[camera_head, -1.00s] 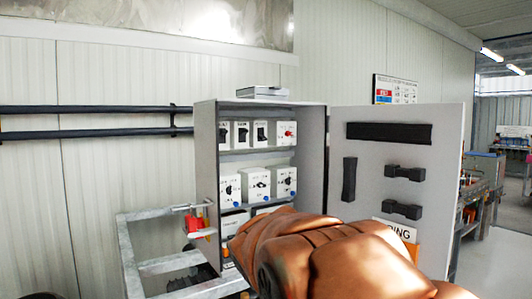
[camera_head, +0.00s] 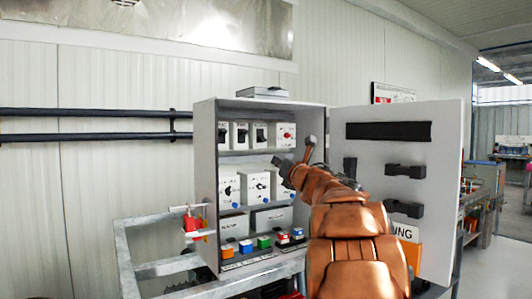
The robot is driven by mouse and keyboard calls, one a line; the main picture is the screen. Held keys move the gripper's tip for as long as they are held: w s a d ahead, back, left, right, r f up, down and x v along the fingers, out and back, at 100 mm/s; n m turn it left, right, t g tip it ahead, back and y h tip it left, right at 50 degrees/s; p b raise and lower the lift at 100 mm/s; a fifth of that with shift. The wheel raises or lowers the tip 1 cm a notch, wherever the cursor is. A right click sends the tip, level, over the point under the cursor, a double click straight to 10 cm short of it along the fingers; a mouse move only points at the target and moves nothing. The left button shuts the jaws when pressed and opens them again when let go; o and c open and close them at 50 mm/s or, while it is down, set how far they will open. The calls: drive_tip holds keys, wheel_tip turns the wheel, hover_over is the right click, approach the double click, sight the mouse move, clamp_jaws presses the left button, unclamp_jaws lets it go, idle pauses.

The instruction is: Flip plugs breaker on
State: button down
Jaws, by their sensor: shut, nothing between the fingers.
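An open grey electrical cabinet (camera_head: 205,185) stands ahead. Its top shelf holds a row of white switch boxes with black levers: a left one (camera_head: 223,136), a second (camera_head: 240,135) and a third (camera_head: 259,135). A box with a red switch (camera_head: 285,134) is at the right. Their labels are too small to read, so I cannot tell which is the plugs breaker. My gripper (camera_head: 282,164) is shut and empty, in front of the cabinet's right side, below the red-switch box. It partly hides the rightmost middle-shelf box.
The middle shelf holds rotary-knob boxes (camera_head: 256,187). Coloured push buttons (camera_head: 264,242) line the bottom front. The open door (camera_head: 440,190) with black handles is close right of my arm. A red padlock-like item (camera_head: 192,222) hangs at the left edge.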

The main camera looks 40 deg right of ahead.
sight(260, 145)
drive_tip(key=shift+s+d+f+n+y, duration=0.1)
drive_tip(key=shift+f+n+y, duration=0.1)
drive_tip(key=shift+n+y, duration=0.55)
drive_tip(key=shift+w+d+f+n+y, duration=0.1)
drive_tip(key=shift+f+n+y, duration=0.15)
drive_tip(key=shift+n, duration=0.95)
drive_tip(key=shift+s+d+f+n+y, duration=0.15)
drive_tip(key=shift+n+y, duration=0.45)
drive_tip(key=shift+n, duration=0.35)
drive_tip(key=shift+a, duration=0.1)
drive_tip(key=w+p, duration=0.1)
drive_tip(key=w, duration=0.2)
drive_tip(key=w+r+p, duration=0.1)
drive_tip(key=w, duration=0.2)
drive_tip(key=w+d+p, duration=0.1)
drive_tip(key=w, duration=0.3)
drive_tip(key=shift+r+p, duration=0.3)
drive_tip(key=shift+p, duration=0.05)
drive_tip(key=shift+s+a+r+p, duration=0.1)
drive_tip(key=shift+s+r+p, duration=0.4)
drive_tip(key=shift+r, duration=0.4)
drive_tip(key=shift+s+r+p, duration=0.5)
drive_tip(key=shift+r, duration=0.35)
drive_tip(key=shift+r+p, duration=0.25)
drive_tip(key=shift+p, duration=0.4)
drive_tip(key=shift+s+f, duration=0.1)
